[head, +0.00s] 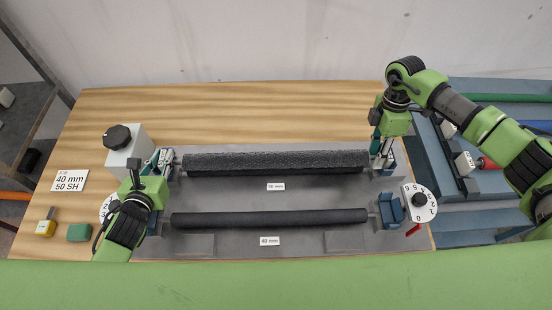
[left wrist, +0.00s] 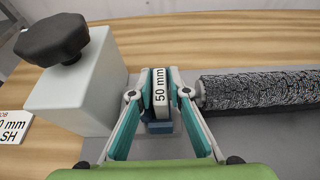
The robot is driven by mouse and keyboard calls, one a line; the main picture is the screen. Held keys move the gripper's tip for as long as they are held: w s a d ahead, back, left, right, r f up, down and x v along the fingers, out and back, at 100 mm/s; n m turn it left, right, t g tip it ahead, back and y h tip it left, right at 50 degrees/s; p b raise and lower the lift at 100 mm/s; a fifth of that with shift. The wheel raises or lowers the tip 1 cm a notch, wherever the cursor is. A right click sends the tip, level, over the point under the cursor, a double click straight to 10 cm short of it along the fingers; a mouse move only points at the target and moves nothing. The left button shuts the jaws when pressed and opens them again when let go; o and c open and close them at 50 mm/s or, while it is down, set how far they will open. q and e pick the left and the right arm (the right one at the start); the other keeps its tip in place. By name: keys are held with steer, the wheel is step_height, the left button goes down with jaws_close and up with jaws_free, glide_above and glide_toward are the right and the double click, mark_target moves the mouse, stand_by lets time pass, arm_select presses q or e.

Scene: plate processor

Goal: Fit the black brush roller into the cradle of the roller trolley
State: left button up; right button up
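The black brush roller (head: 275,160) lies left to right along the back of the grey plate processor (head: 300,193); its textured left part also shows in the left wrist view (left wrist: 262,90). My left gripper (left wrist: 160,78) has its teal fingers close against both sides of the roller's end piece, tagged "50 mm" (left wrist: 160,90). In the head view this gripper (head: 160,160) is at the roller's left end. My right gripper (head: 382,150) points down at its right end; its fingertip gap is too small to judge. The blue-grey roller trolley (head: 450,215) stands at the right; my right arm partly hides it.
A thinner black roller (head: 270,218) lies in front. A white box with a black knob (head: 118,137) stands left of my left gripper. A numbered dial (head: 420,203) is at the front right. Red, blue and green rollers lie on the trolley. The wooden table behind is clear.

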arm_select(q)
steer(key=shift+c, duration=0.4)
arm_select(e)
steer(key=shift+c, duration=0.3)
arm_select(q)
jaws_close()
arm_select(e)
jaws_close()
arm_select(q)
steer(key=shift+w+r, duration=0.1)
steer(key=shift+r, duration=0.05)
arm_select(e)
steer(key=shift+w+r, duration=0.1)
steer(key=shift+r, duration=0.05)
